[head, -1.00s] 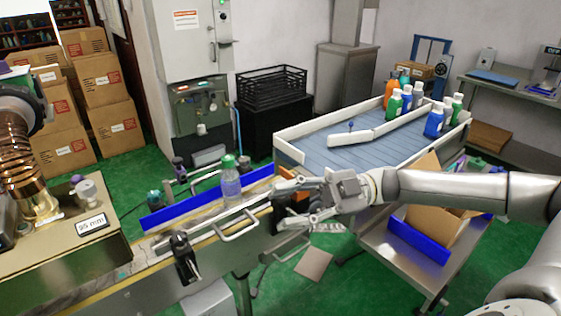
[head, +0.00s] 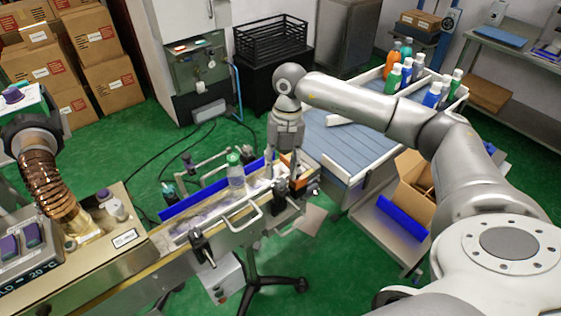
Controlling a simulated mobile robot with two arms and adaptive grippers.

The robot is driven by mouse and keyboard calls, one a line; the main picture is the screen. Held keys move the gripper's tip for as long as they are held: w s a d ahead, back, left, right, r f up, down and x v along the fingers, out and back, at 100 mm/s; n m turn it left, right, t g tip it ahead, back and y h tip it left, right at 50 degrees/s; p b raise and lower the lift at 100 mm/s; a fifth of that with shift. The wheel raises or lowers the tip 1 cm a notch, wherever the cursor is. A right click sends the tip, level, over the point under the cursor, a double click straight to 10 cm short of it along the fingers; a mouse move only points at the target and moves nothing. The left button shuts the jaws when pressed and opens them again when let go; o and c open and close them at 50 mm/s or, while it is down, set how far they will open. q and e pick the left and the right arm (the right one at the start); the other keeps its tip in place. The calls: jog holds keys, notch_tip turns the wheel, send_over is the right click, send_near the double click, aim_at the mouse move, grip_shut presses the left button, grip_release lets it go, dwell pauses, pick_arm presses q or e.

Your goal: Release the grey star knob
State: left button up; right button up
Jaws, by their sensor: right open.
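My right gripper (head: 283,166) points down at the right end of the conveyor, with its fingers apart. Between and just below the fingers are dark fittings (head: 281,189) at the conveyor rail and an orange-brown block (head: 293,159). I cannot make out the grey star knob for certain; the gripper and these fittings may hide it. My left gripper is not in view.
A blue guide rail (head: 195,200) runs along the conveyor's back edge. A black handle (head: 201,248) sticks out in front. The blue-topped table (head: 345,141) with several bottles lies behind my right arm. An open carton (head: 414,183) stands at right.

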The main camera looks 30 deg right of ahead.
aim_at(281, 181)
jog(key=shift+t+h, duration=0.4)
jog(key=shift+h, duration=0.4)
jog(key=w+f+p, duration=0.1)
jog(key=f, duration=0.1)
jog(key=d+f+p, duration=0.1)
jog(key=f, duration=0.1)
jog(key=w+f+p, duration=0.1)
jog(key=f+p, duration=0.1)
jog(key=f, duration=0.1)
jog(key=shift+w+d, duration=0.3)
jog(key=shift+w, duration=0.05)
jog(key=shift+f, duration=0.8)
jog(key=c, duration=0.7)
jog(key=shift+c, duration=0.2)
